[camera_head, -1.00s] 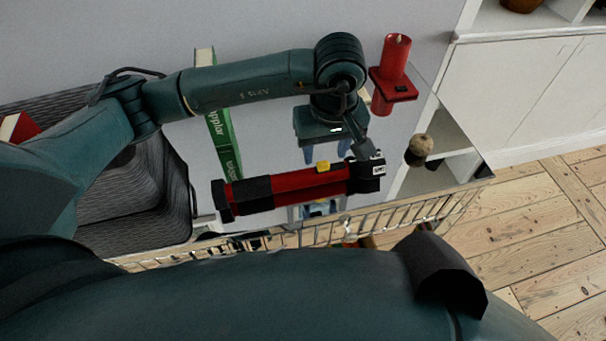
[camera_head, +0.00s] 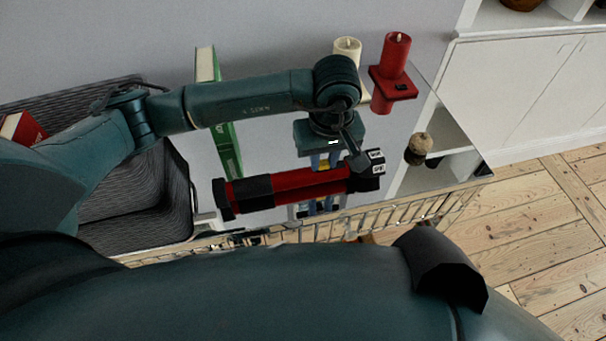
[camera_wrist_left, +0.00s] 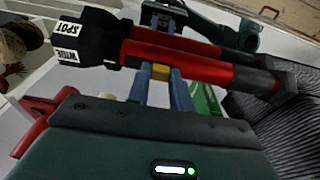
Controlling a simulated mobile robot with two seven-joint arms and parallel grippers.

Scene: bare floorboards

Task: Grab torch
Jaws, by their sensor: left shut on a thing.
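The torch (camera_head: 300,185) is red with black bands and a black head at its right end in the head view. It lies roughly level over the glossy shelf top near the front rail. My left gripper (camera_head: 325,168) comes down on it from behind, with its blue fingers shut around the red body near the head. In the left wrist view the torch (camera_wrist_left: 205,68) crosses between the blue fingers (camera_wrist_left: 162,86), and a yellow switch shows between them. Whether it touches the surface below is unclear. My right gripper is not in view.
A red candle on a holder (camera_head: 396,62) and a cream candle (camera_head: 347,48) stand behind. A corked round object (camera_head: 419,146) is at right, a green book (camera_head: 226,140) left of the torch, a dark woven basket (camera_head: 140,205) at far left. A rail (camera_head: 400,214) runs along the front.

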